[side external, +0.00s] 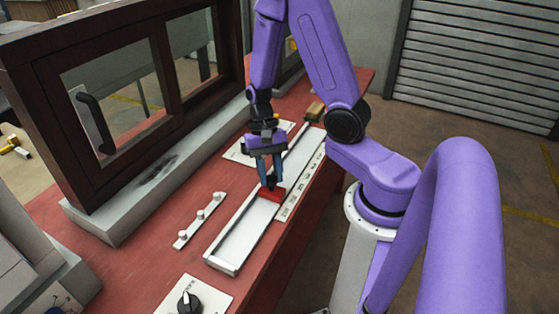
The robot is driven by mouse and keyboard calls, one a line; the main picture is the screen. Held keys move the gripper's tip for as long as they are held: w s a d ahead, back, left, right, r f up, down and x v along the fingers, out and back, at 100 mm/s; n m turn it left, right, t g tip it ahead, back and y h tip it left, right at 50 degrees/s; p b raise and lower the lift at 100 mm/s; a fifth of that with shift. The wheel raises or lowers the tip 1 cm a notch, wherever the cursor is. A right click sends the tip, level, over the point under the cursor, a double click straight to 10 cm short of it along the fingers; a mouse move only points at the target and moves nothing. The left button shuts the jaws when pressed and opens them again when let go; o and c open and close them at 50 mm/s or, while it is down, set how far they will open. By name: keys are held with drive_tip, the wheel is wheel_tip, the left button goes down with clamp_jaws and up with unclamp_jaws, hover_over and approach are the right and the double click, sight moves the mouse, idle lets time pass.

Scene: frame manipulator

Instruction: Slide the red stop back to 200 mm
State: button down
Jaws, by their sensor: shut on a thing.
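A strip with dark scale labels (303,182) runs along the right side of the tray. The numbers are too small to read. My gripper (270,184) points down over the tray, with its blue-grey fingers shut on the upper part of the stop. The fingertips partly hide the stop's top.
A small plate with several white knobs (201,219) lies left of the tray. A panel with a black dial (188,302) is at the near edge. A dark-framed window with a black handle (96,122) stands on the left. A wooden-ended bar (315,110) is at the tray's far end.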

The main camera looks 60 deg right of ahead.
drive_tip(key=shift+a, duration=0.75)
drive_tip(key=c, duration=0.8)
unclamp_jaws()
drive_tip(key=shift+w+d+r, duration=0.15)
drive_tip(key=shift+w+r, duration=0.1)
drive_tip(key=shift+r, duration=0.3)
drive_tip(key=v, duration=1.6)
drive_tip(key=shift+r, duration=0.15)
drive_tip(key=shift+s, duration=0.1)
